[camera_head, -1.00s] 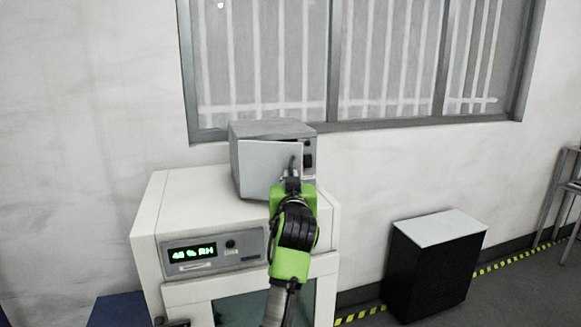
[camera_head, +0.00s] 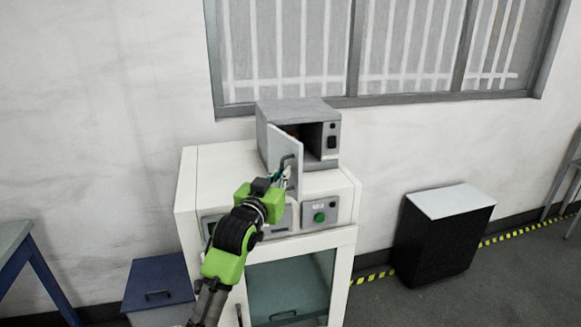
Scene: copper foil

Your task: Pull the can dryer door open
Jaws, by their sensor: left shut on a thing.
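The can dryer (camera_head: 300,110) is a small grey box on top of a white cabinet. Its door (camera_head: 283,150) is hinged at the left and stands well open, swung out toward me. The dark inside shows, with something reddish in it that is too small to make out. My left gripper (camera_head: 285,177) is shut on the door's dark handle (camera_head: 286,163), at the outer face near the door's free edge. The fingertips are small and partly hidden by the handle. My right gripper is not in view.
The white cabinet (camera_head: 215,165) has a panel with a green button (camera_head: 319,217) and a glass-fronted door below. A blue box (camera_head: 158,280) stands at its left, with a table (camera_head: 15,240) further left. A black cabinet (camera_head: 440,245) with a light top stands at the right.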

